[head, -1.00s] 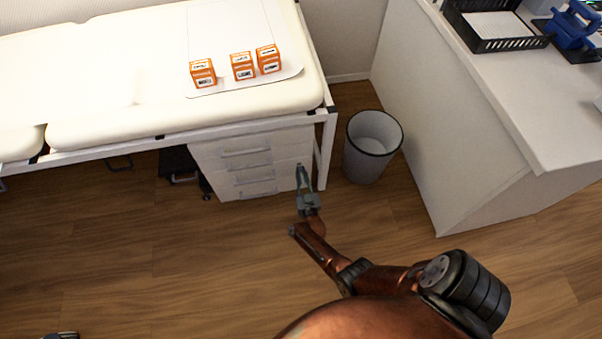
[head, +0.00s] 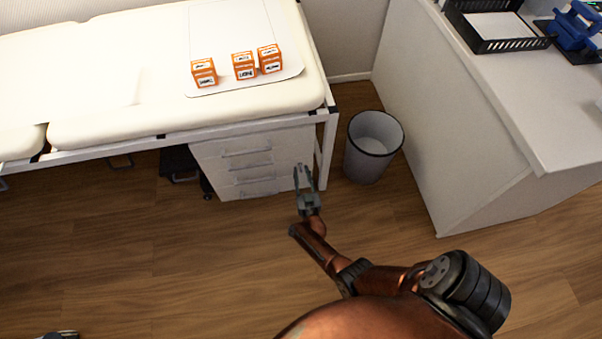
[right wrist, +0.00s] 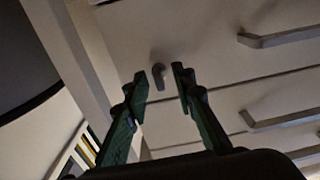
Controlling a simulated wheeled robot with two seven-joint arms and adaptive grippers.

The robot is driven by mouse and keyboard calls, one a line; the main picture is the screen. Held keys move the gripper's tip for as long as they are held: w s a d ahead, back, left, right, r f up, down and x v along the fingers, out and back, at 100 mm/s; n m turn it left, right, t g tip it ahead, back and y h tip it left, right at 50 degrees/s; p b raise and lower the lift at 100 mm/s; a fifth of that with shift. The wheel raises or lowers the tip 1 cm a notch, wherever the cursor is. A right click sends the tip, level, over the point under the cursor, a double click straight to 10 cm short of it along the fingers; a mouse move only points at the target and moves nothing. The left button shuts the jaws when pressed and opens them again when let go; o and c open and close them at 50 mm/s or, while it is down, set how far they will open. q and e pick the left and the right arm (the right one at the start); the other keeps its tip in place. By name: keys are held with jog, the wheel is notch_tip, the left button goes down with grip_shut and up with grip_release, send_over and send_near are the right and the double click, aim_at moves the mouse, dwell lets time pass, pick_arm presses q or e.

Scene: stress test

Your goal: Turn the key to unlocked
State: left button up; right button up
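The key (right wrist: 158,74) is a small grey piece standing out from the front of the white drawer cabinet (head: 218,157). In the right wrist view it lies between the two fingertips, seemingly just beyond them, with gaps on both sides. My right gripper (head: 303,170) is open and empty at the cabinet's right side; it also shows in the right wrist view (right wrist: 160,84). In the head view the key cannot be made out behind the gripper.
The drawer handles (right wrist: 278,38) stick out beside the key. A white bed (head: 150,118) with three orange boxes (head: 244,66) overhangs the cabinet. A bin (head: 374,146) stands to the right, near a white desk (head: 470,120). The wooden floor in front is clear.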

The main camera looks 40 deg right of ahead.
jog(key=shift+s, duration=0.1)
jog(key=v, duration=0.7)
jog(key=shift+a, duration=0.15)
jog(key=shift+s, duration=0.1)
